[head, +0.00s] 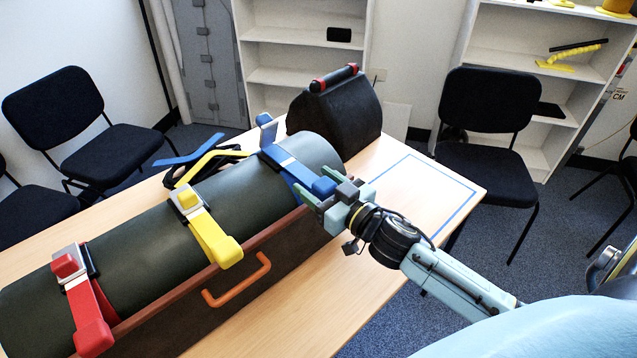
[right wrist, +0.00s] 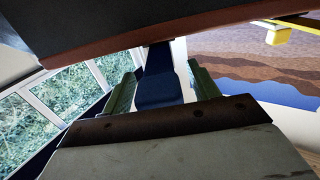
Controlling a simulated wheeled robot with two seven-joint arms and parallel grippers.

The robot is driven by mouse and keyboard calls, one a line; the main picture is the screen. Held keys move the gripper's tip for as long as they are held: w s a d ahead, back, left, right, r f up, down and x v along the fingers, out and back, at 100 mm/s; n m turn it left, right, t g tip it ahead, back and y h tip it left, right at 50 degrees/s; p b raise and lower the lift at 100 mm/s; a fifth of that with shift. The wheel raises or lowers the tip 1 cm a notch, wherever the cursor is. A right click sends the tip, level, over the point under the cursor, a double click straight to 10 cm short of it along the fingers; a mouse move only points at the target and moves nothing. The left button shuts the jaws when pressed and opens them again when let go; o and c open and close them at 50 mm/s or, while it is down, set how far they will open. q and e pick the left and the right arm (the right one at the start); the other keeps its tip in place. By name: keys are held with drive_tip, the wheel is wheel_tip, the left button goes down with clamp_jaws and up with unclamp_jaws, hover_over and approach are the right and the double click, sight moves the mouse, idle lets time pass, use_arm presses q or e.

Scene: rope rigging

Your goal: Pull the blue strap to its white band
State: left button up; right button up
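The blue strap (head: 296,171) runs over the right end of a dark green roll (head: 150,225) and ends in a thick blue tab (head: 324,186). A thin pale band (head: 287,161) crosses the strap between its buckle (head: 267,130) and the tab. My right gripper (head: 325,191) is at the tab, with one finger on each side of it. In the right wrist view the blue tab (right wrist: 160,90) sits between the two green fingers (right wrist: 162,88), with a narrow gap at the right finger. My left gripper is not in view.
A yellow strap (head: 212,238) and a red strap (head: 88,310) cross the same roll. The roll lies on a brown case with an orange handle (head: 238,281). A black bag (head: 340,118) stands behind. The blue-outlined table area (head: 420,195) is clear.

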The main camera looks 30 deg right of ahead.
drive_tip(key=shift+s, duration=0.1)
drive_tip(key=v, duration=1.3)
drive_tip(key=shift+s, duration=0.15)
